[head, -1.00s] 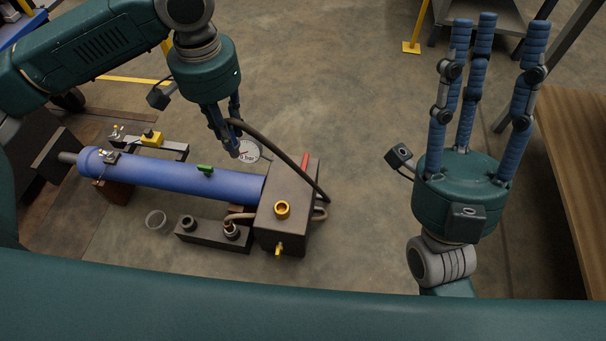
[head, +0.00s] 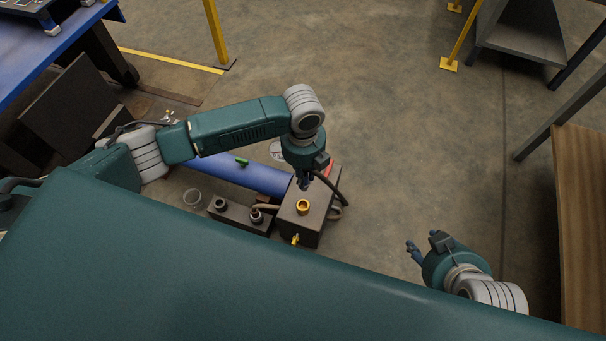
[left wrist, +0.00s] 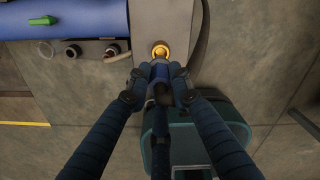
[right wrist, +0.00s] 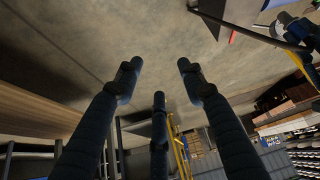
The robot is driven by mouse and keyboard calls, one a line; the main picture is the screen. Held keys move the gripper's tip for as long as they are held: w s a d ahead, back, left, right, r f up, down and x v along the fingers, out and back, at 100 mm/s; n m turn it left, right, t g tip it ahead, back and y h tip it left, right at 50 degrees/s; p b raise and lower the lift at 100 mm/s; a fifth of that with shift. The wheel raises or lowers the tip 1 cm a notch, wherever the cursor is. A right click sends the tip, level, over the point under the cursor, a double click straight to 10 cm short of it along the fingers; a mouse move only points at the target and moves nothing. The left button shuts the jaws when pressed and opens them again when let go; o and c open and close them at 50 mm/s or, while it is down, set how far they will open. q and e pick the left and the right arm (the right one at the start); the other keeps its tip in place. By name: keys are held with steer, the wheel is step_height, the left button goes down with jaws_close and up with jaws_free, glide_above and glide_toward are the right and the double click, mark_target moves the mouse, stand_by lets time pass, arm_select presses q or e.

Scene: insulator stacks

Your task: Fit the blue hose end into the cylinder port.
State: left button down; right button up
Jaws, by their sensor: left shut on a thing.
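The blue cylinder (head: 260,178) lies on the floor unit, with a dark end block (head: 320,216) at its right end. A gold-rimmed port (head: 303,206) is on top of the block and also shows in the left wrist view (left wrist: 160,50). My left gripper (head: 304,184) is just behind the port, shut on the hose end (left wrist: 160,74). The hose end is mostly hidden by the fingers and close to the port rim; I cannot tell whether it touches. The dark hose (head: 331,187) loops down the block's right side. My right gripper (right wrist: 160,80) is open and empty, away to the right.
A yellow valve (head: 295,239) sticks out of the block's front. A wooden bench (head: 577,200) is at right. Floor behind the block is clear.

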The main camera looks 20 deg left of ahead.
arm_select(q)
steer(key=f+m, duration=0.1)
steer(key=s+m+p, duration=0.1)
steer(key=m, duration=0.1)
steer(key=shift+s+d+f, duration=0.15)
steer(key=shift+f, duration=0.2)
arm_select(e)
steer(key=s+d+f+g, duration=0.1)
steer(key=s+d+g, duration=0.1)
steer(key=s, duration=0.4)
steer(key=shift+s+f+g+h, duration=0.25)
steer(key=shift+g+h, duration=0.05)
steer(key=shift+g, duration=0.1)
steer(key=shift+w+f, duration=0.1)
steer(key=shift+f, duration=0.1)
